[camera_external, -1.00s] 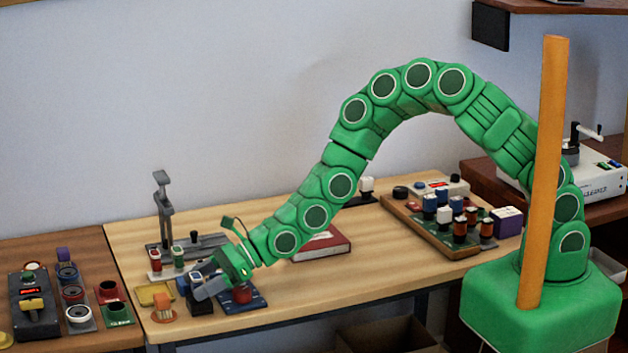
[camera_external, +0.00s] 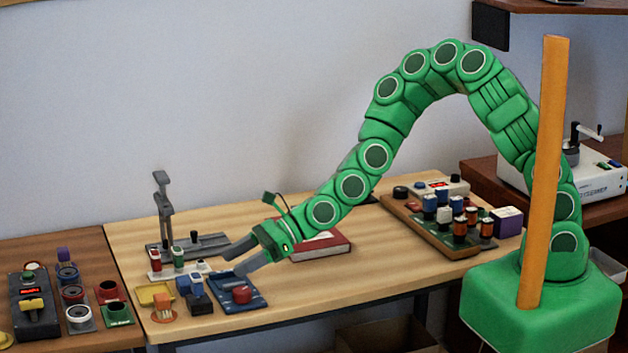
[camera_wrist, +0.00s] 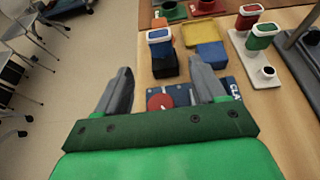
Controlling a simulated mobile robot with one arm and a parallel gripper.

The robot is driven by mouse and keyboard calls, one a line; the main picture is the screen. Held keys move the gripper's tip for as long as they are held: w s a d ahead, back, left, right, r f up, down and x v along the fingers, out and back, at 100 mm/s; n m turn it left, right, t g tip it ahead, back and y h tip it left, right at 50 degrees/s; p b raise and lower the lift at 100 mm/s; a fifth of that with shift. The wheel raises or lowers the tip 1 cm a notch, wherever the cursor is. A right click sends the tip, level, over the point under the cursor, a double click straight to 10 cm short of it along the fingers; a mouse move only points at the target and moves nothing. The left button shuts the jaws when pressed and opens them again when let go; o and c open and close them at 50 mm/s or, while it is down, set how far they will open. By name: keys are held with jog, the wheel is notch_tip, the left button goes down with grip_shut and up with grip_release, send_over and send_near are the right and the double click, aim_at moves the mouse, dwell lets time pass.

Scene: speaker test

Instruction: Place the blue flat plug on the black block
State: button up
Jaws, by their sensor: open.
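The blue flat plug (camera_external: 197,286) with a white band shows at the left front of the table. It appears to stand upright on the black block (camera_external: 199,303). In the wrist view the plug (camera_wrist: 159,48) rises from the top of the black block (camera_wrist: 165,68), though their contact is hard to make out. My gripper (camera_external: 222,272) is open and empty, to the right of the plug and apart from it. In the wrist view its fingertips (camera_wrist: 158,65) are spread, with the black block beyond them.
A blue block (camera_wrist: 211,52) stands beside the black block. A dark blue panel with a red knob (camera_external: 242,294) lies below my gripper. A yellow tray (camera_external: 154,294), an orange plug (camera_external: 163,302) and a white vial holder (camera_wrist: 262,68) are close by. A red book (camera_external: 325,246) lies behind.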

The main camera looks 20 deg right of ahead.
jog(key=shift+w+d+r, duration=0.1)
jog(key=shift+d+r, duration=0.1)
jog(key=shift+d, duration=0.3)
